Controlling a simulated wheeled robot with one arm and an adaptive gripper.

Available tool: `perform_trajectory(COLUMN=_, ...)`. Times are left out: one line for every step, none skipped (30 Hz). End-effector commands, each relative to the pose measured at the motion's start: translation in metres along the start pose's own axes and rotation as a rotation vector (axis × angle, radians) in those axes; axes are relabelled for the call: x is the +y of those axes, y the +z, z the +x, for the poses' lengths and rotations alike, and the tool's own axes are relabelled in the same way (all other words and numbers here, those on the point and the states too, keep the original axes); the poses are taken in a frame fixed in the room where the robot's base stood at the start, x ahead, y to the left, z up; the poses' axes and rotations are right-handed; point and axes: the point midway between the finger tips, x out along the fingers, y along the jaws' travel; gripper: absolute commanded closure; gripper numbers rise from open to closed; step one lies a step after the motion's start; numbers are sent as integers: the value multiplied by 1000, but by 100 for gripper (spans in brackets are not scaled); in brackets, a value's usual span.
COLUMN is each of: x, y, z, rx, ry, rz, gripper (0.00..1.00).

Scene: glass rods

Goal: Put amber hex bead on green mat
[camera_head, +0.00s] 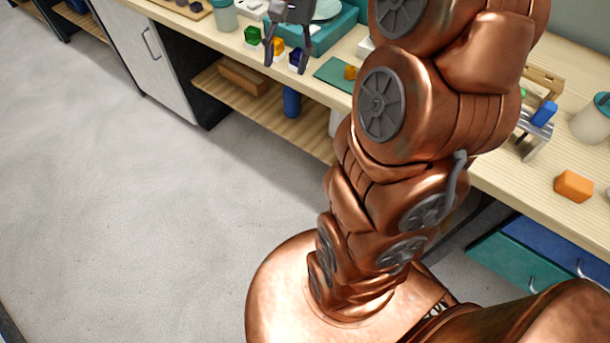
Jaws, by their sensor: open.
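My gripper (282,64) is open at the top of the view, fingers pointing down at the front of the bench. A small amber piece (278,46) shows between its fingers, in a row with a green piece (252,35) and a dark blue piece (295,56) on small white bases. I cannot tell whether the fingers are around it or in front of it. The green mat (332,74) lies to the right of the gripper, partly hidden by my arm. Another amber piece (351,73) rests on the mat. Both are too small to tell whether they are hexagonal.
A teal tray (334,33) stands behind the row. A pale jar (222,15) is left of it. Right of my arm are a metal stand with a blue block (544,113), an orange block (574,186) and a jar (590,122). The floor (130,200) at left is clear.

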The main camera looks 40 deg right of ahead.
Motion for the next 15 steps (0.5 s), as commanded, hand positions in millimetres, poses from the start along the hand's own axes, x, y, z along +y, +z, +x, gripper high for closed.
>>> perform_trajectory(x=-2, y=20, z=6, rx=4, ry=21, rz=-65, gripper=45)
perform_trajectory(x=-2, y=30, z=11, rx=4, ry=33, rz=-103, gripper=45)
perform_trajectory(x=-2, y=43, z=16, rx=10, ry=47, rz=-151, gripper=45)
perform_trajectory(x=-2, y=52, z=20, rx=14, ry=58, rz=-186, gripper=45)
perform_trajectory(x=-1, y=61, z=25, rx=15, ry=70, rz=-221, gripper=45)
perform_trajectory(x=1, y=73, z=31, rx=21, ry=84, rz=-268, gripper=45)
perform_trajectory(x=3, y=82, z=35, rx=23, ry=94, rz=-302, gripper=45)
perform_trajectory(x=6, y=91, z=41, rx=21, ry=107, rz=-335, gripper=45)
perform_trajectory(x=9, y=102, z=47, rx=25, ry=121, rz=-379, gripper=45)
perform_trajectory(x=12, y=110, z=51, rx=29, ry=132, rz=-411, gripper=45)
perform_trajectory(x=16, y=118, z=56, rx=31, ry=143, rz=-443, gripper=45)
perform_trajectory(x=21, y=127, z=63, rx=33, ry=157, rz=-484, gripper=45)
perform_trajectory(x=26, y=135, z=68, rx=35, ry=168, rz=-516, gripper=45)
perform_trajectory(x=31, y=142, z=73, rx=34, ry=179, rz=-545, gripper=45)
perform_trajectory(x=38, y=151, z=80, rx=36, ry=194, rz=-584, gripper=45)
